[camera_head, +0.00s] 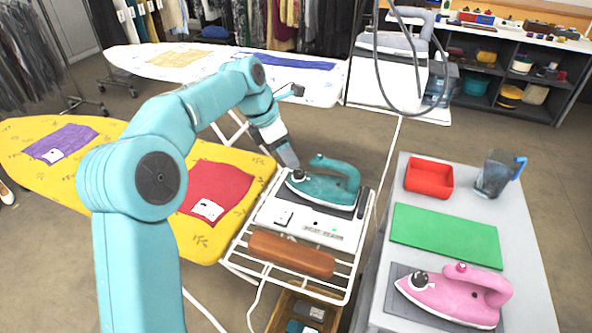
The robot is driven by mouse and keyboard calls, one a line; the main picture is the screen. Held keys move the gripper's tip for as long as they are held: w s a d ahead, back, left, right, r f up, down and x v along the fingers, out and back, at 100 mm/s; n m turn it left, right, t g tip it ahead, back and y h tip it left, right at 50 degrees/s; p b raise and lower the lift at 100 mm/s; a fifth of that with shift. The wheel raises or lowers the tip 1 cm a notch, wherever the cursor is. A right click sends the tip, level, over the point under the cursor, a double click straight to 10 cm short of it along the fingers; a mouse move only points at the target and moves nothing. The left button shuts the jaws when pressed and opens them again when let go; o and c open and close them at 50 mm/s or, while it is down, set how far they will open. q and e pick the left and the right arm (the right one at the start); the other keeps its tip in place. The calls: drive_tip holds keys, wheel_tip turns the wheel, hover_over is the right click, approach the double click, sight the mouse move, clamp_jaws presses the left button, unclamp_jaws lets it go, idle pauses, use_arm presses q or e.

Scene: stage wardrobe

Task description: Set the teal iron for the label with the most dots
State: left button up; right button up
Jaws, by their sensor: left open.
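The teal iron (330,188) rests on a dark plate on the white wire rack at the end of the yellow ironing board. A small dark dial (298,175) shows at its left end. My left gripper (292,166) is open, right at that dial, pointing down; I cannot tell whether it touches. A red cloth (226,182) on the board bears a white label (207,209). A purple cloth (70,139) farther left bears another white label (52,155). The marks on both labels are too small to count. My right gripper is not in view.
A brown roll (291,254) lies on the rack's front. The grey table (525,225) at right holds a pink iron (455,297), green mat (445,233), red tray (428,178) and jug (496,174). Another ironing board (130,59) stands behind.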

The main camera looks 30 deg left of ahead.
sight(298, 172)
use_arm(q)
drive_tip(key=x, duration=0.6)
drive_tip(key=shift+w+b, duration=0.1)
drive_tip(key=shift+b, duration=0.3)
